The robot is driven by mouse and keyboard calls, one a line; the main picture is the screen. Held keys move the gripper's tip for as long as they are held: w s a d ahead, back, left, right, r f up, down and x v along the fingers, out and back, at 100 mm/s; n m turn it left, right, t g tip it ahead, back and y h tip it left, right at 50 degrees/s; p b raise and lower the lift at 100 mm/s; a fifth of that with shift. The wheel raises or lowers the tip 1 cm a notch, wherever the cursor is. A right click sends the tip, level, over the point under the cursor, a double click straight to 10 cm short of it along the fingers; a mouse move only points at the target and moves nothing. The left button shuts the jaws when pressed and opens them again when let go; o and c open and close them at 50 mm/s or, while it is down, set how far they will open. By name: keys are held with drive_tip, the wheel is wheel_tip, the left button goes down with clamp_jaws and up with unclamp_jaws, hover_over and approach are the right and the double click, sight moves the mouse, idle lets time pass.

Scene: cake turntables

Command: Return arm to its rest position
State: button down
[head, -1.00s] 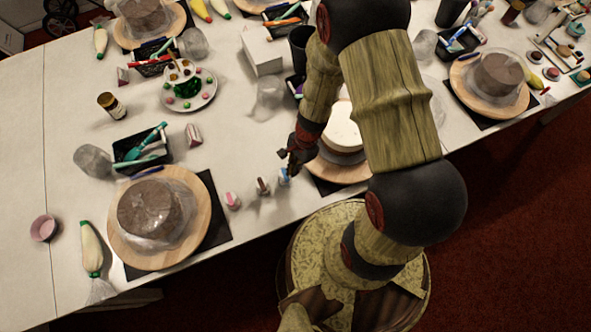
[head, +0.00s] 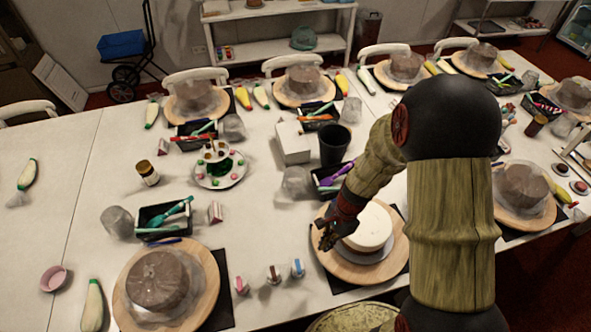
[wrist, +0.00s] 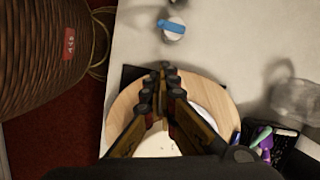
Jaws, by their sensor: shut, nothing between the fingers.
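My gripper (head: 328,236) hangs above the left side of a wooden cake turntable (head: 333,262) that bears a white-frosted cake (head: 373,226). Its fingers are shut and empty. In the wrist view my gripper (wrist: 165,78) points across the round wooden board (wrist: 121,110), and the white cake (wrist: 158,147) shows partly below the fingers. My arm covers part of the right side of the table in the head view.
Small bottles (head: 273,274) stand left of the turntable; a blue-capped one (wrist: 173,30) shows in the wrist view. A black cup (head: 335,145), white box (head: 293,142) and black tool tray (head: 326,178) stand behind. Another turntable with a brown cake (head: 160,280) is at left.

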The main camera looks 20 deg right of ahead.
drive_tip(key=s+a+r+n+t+h+b, duration=0.1)
drive_tip(key=s+r+n+t+b, duration=0.2)
drive_tip(key=r, duration=0.9)
drive_tip(key=s+a+r+n+t+h+b, duration=0.1)
drive_tip(key=s+r+n+t+b, duration=0.2)
drive_tip(key=r+n+b, duration=0.6)
wheel_tip(320, 180, up, 3)
drive_tip(key=s+n, duration=0.2)
drive_tip(key=n, duration=0.1)
drive_tip(key=shift+s+h, duration=0.3)
drive_tip(key=shift+h, duration=0.1)
